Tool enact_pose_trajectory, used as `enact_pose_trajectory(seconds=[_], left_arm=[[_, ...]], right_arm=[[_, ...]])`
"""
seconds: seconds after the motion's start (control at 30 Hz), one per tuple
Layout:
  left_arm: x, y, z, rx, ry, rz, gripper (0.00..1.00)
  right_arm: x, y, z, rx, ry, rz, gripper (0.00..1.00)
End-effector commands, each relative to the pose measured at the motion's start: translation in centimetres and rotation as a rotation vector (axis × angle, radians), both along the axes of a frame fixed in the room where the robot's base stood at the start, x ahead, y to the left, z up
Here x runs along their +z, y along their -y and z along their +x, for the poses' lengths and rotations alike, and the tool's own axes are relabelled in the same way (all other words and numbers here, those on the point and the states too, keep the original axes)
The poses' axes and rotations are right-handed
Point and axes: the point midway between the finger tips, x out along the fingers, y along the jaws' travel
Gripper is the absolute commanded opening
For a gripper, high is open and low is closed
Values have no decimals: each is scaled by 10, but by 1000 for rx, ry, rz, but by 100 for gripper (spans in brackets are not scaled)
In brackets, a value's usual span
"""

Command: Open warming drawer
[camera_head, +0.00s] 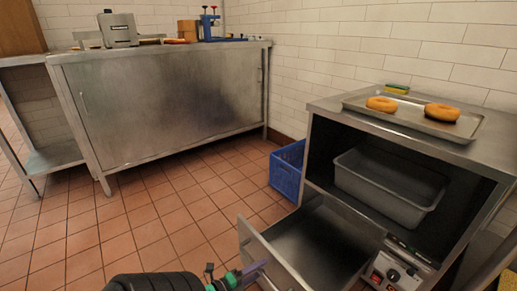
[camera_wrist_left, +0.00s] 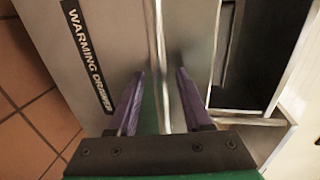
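The warming drawer (camera_head: 317,243) is pulled out of the lower part of the metal cabinet (camera_head: 320,180), and its empty inside shows. My left gripper (camera_head: 250,273) is at the outer side of the drawer front, at the bottom of the head view. In the left wrist view, the drawer front with its "WARMING DRAWER" label (camera_wrist_left: 88,52) is close. The purple fingers of my left gripper (camera_wrist_left: 160,85) are apart, on either side of a thin metal bar (camera_wrist_left: 159,50), with gaps visible beside it. My right gripper is not in view.
A grey bin (camera_head: 390,187) sits inside the cabinet above the drawer. A tray (camera_head: 410,119) with two bagels lies on top. A control panel (camera_head: 392,272) is right of the drawer. A blue crate (camera_head: 287,170) stands behind. Tiled floor to the left is clear.

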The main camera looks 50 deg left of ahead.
Motion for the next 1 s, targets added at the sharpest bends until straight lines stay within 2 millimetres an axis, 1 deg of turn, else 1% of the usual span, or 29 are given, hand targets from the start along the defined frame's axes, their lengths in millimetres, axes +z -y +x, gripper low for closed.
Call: enact_pose_trajectory(seconds=[0.13, 0.23, 0.37, 0.4, 0.5, 0.6, 0.7, 0.8, 1.0], left_arm=[[2, 0, -4, 0, 0, 0, 50], [7, 0, -19, 1, -3, 0, 50], [15, 1, -55, 2, -5, 0, 50], [18, 1, -68, 2, -6, 0, 50], [23, 2, -97, 2, -5, -1, 50], [27, 3, -121, 1, -4, 0, 50], [29, 3, -136, 1, -3, -1, 50], [30, 3, -143, 0, -1, -1, 50], [29, 3, -143, 0, 0, 0, 50]], right_arm=[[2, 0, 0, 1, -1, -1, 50], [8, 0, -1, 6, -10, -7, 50], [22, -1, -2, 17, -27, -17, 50], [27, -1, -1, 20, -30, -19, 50], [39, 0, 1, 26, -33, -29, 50], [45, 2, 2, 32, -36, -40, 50], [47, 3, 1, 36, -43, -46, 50], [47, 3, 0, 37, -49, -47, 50], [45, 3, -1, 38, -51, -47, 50]])
